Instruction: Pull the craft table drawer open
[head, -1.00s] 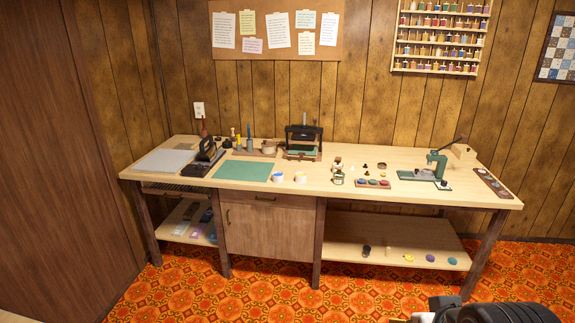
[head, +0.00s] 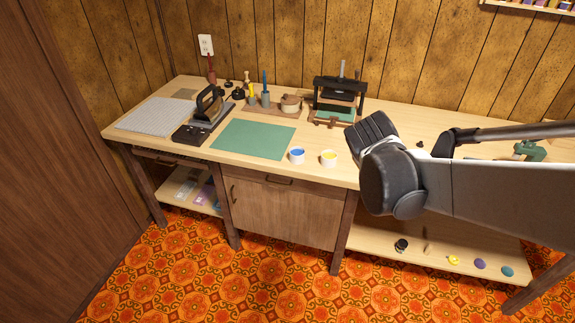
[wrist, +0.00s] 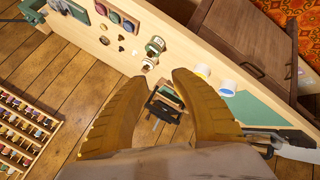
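The craft table (head: 150,148) stands against the wall in the head view. Its drawer (head: 301,187) is a shallow brown wooden front with a dark handle (head: 279,181), just under the tabletop and above a cabinet door. The drawer looks shut. In the wrist view the brown cabinet front (wrist: 250,25) shows at the upper right, with a dark handle (wrist: 255,70) near the table edge. My gripper (wrist: 160,80) is open and empty, its two tan fingers apart and away from the drawer. In the head view its fingers are not clearly seen.
A green mat (head: 253,139), blue cup (head: 297,156) and yellow cup (head: 329,159) lie on the tabletop above the drawer. A black press (head: 338,95) stands behind. A lower shelf (head: 430,250) holds small items. The patterned floor (head: 200,265) before the drawer is clear.

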